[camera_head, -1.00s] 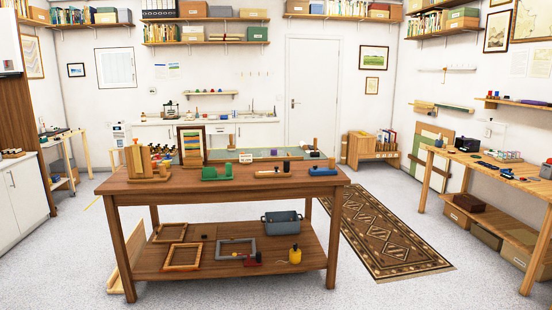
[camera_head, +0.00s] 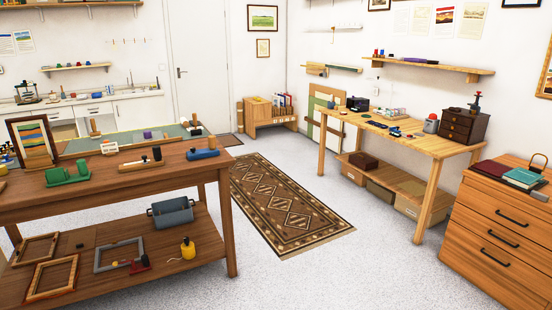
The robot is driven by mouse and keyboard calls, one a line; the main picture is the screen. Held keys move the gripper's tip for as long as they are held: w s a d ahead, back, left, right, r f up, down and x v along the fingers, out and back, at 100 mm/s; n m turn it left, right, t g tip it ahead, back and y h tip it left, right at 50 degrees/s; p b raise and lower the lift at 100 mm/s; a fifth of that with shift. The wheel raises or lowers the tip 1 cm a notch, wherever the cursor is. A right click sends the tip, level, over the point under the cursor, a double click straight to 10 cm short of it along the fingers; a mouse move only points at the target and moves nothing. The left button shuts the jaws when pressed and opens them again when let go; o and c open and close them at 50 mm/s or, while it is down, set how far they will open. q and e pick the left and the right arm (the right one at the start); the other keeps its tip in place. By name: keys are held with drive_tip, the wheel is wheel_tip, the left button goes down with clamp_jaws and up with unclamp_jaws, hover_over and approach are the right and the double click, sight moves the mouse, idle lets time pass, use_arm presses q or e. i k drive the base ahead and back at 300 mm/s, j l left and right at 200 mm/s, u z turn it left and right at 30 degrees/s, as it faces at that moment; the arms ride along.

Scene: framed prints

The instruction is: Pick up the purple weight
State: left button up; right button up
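Neither of my grippers is in view.
A side bench (camera_head: 420,140) and a drawer chest (camera_head: 500,238) stand at right. The patterned rug (camera_head: 285,205) and grey floor are clear.

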sight(147, 135)
drive_tip(key=i+z, duration=0.25)
drive_tip(key=i, duration=3.3)
drive_tip(key=i+u, duration=0.3)
drive_tip(key=i, duration=0.15)
drive_tip(key=i+l+u, duration=0.6)
drive_tip(key=i, duration=0.2)
drive_tip(key=i+l+u, duration=0.35)
drive_tip(key=u, duration=0.15)
drive_tip(key=i+l+u, duration=0.6)
drive_tip(key=l+u, duration=0.35)
drive_tip(key=i+l+u, duration=0.15)
drive_tip(key=l, duration=0.35)
drive_tip(key=l+u, duration=0.15)
drive_tip(key=l, duration=0.4)
